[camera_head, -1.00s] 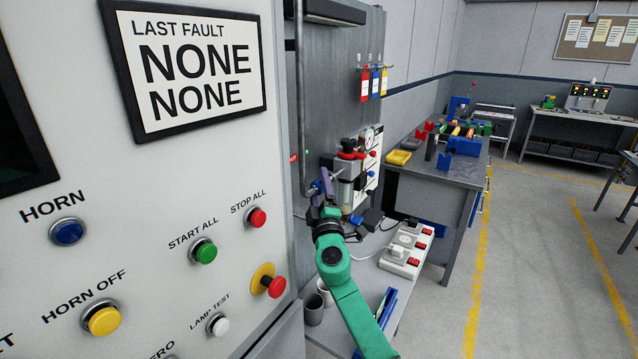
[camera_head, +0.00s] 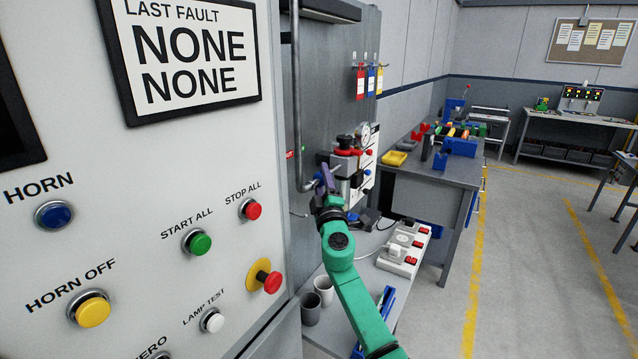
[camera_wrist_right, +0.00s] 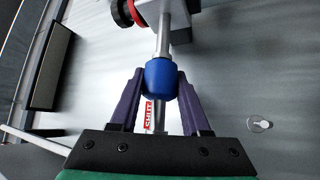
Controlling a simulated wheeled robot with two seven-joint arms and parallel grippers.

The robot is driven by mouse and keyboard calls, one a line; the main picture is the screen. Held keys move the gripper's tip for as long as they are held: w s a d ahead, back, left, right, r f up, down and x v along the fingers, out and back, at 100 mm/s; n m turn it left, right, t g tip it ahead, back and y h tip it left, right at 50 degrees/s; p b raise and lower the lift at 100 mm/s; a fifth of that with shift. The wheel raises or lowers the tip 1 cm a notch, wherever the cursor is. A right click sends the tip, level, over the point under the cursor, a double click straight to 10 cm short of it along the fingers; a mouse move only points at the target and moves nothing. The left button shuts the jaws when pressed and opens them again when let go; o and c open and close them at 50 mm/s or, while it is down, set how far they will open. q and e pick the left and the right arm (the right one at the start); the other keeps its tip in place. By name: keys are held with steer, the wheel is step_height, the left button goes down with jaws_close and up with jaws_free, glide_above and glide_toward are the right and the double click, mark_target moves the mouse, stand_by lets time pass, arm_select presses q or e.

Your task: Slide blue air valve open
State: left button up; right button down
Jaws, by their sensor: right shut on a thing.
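The blue air valve (camera_wrist_right: 160,78) is a blue sleeve on a grey metal pipe, seen in the middle of the right wrist view. My right gripper (camera_head: 326,184) has its purple fingers closed on the sleeve, one on each side. In the head view the sleeve is too hidden by the fingers to make out. My left gripper is not in view.
A unit with a red and black knob (camera_head: 347,147) stands just beyond the gripper. A control cabinet with push buttons (camera_head: 195,242) fills the left. Cups (camera_head: 311,308) and a power strip (camera_head: 404,250) sit on the low shelf.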

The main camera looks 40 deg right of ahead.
steer(key=c, duration=0.6)
jaws_free()
steer(key=shift+d+r, duration=0.1)
steer(key=shift+o, duration=1.2)
steer(key=shift+d, duration=0.2)
steer(key=b+v, duration=0.3)
steer(key=v, duration=1.1)
steer(key=shift+s+b, duration=0.2)
steer(key=shift+b, duration=0.2)
steer(key=shift+f, duration=0.25)
